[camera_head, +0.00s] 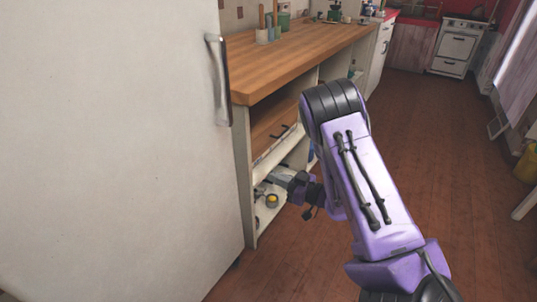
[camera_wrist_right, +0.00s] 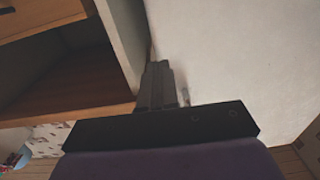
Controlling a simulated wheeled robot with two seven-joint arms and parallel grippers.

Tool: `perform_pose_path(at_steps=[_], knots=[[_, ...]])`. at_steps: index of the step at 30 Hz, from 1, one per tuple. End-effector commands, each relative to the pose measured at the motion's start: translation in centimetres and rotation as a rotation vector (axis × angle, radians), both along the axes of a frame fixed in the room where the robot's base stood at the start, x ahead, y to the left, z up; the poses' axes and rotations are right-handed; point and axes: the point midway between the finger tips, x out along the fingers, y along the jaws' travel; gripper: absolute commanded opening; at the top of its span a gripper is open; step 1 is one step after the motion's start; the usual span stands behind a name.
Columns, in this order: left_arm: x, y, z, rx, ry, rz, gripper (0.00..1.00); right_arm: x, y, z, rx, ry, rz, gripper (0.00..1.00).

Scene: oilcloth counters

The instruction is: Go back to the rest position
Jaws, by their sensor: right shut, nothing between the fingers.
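My right arm reaches from the bottom right of the head view, bends at a black joint near the middle, and goes down and left. My right gripper (camera_head: 279,181) is at its end, low in front of the open shelves below the wooden counter. In the right wrist view, the fingers of the right gripper (camera_wrist_right: 158,84) are together, with nothing between them. They point towards a pale panel beside brown shelf boards. I cannot tell whether they touch it. My left gripper is in neither view.
A big white fridge (camera_head: 105,140) with a metal handle (camera_head: 218,80) fills the left. The wooden counter (camera_head: 290,55) runs back from it, over open shelves with a few small items. A white stove (camera_head: 456,47) stands far back. The brown floor (camera_head: 430,130) on the right is mostly clear.

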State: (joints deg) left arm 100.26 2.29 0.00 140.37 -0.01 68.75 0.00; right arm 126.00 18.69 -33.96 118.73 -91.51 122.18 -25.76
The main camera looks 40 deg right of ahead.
Motion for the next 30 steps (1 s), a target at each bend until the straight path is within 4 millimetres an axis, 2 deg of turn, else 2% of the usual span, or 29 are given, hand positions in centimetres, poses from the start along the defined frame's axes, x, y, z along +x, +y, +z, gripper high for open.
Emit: perform_pose_path(at_steps=[8, 11, 14, 16, 19, 21, 22, 25, 30], knots=[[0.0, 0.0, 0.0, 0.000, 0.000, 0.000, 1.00, -0.1, 0.1, 0.0, 0.004, 0.002, 0.004, 0.00], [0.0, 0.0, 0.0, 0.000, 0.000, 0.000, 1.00, 0.0, -0.4, -1.0, 0.005, 0.054, -0.032, 0.00], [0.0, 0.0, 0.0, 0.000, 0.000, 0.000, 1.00, 0.0, -1.2, -3.4, 0.030, 0.152, -0.195, 0.00], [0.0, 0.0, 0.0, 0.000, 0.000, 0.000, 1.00, -1.0, -0.6, -7.0, 0.071, 0.282, -0.334, 0.00], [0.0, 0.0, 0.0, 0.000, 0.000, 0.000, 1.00, -4.9, 1.4, -13.1, 0.137, 0.517, -0.534, 0.00], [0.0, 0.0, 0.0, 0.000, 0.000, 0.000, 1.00, -8.8, 3.3, -16.8, 0.166, 0.682, -0.649, 0.00], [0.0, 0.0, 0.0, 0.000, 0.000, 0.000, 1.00, -10.5, 4.0, -18.1, 0.175, 0.743, -0.689, 0.00], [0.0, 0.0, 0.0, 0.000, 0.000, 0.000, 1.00, -15.7, 6.3, -21.1, 0.181, 0.914, -0.791, 0.00], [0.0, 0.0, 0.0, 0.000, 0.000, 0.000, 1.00, -23.7, 10.2, -23.9, 0.144, 1.136, -0.868, 0.00]])
